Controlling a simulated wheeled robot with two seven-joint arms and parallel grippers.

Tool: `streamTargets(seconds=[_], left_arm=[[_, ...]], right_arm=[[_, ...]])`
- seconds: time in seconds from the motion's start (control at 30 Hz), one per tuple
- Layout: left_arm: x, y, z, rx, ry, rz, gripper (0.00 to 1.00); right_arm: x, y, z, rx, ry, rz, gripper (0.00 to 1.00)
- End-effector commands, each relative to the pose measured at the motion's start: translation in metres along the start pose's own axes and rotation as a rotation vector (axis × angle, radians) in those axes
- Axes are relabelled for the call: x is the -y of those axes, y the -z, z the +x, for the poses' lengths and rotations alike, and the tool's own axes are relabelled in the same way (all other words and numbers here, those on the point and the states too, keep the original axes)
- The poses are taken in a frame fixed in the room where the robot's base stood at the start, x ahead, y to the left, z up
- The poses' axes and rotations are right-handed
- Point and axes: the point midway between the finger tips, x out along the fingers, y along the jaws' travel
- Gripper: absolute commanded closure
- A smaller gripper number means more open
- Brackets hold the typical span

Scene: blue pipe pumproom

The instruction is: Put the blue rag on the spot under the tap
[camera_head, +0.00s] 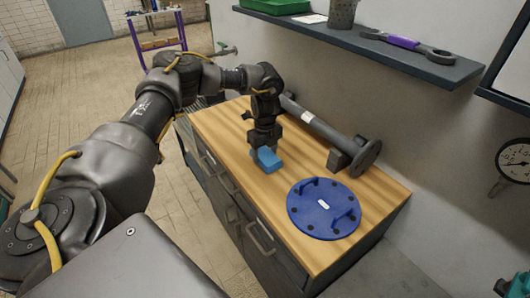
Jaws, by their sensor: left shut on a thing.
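The blue rag (268,160) shows as a small light blue block at the wooden top of the cabinet. My left gripper (264,150) points down and is shut on it. I cannot tell whether the rag touches the wood or hangs just above it. A grey-green pipe fitting (224,51), perhaps the tap, sticks out from the wall behind my left arm. The spot under it is hidden by my arm. My right gripper is not in view.
The wooden cabinet top (222,118) also bears a round blue cover with two handles (323,208) and a grey flanged pipe (322,128). A wall shelf (350,38) holds a purple-handled wrench (405,42). A purple rack (157,30) stands at the back. Tiled floor on the left is clear.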

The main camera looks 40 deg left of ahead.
Motion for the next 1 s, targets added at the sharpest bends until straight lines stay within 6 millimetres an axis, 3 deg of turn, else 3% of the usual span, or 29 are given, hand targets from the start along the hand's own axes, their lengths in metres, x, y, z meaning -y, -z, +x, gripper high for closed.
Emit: streamTargets(seconds=[0.17,0.2,0.37,0.73,1.0], left_arm=[[0.0,0.0,0.004,-0.001,0.0,0.0,0.62],[0.0,0.0,0.004,-0.001,0.0,0.0,0.38],[0.0,0.0,0.003,0.0,0.0,0.0,0.19],[0.001,0.0,-0.004,0.0,0.002,0.0,0.19],[0.002,0.0,-0.054,0.0,0.006,0.001,0.19]], right_arm=[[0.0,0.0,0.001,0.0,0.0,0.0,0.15],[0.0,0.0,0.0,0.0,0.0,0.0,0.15],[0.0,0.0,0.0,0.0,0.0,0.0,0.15],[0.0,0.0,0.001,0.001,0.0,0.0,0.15],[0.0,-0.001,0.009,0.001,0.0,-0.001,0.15]])
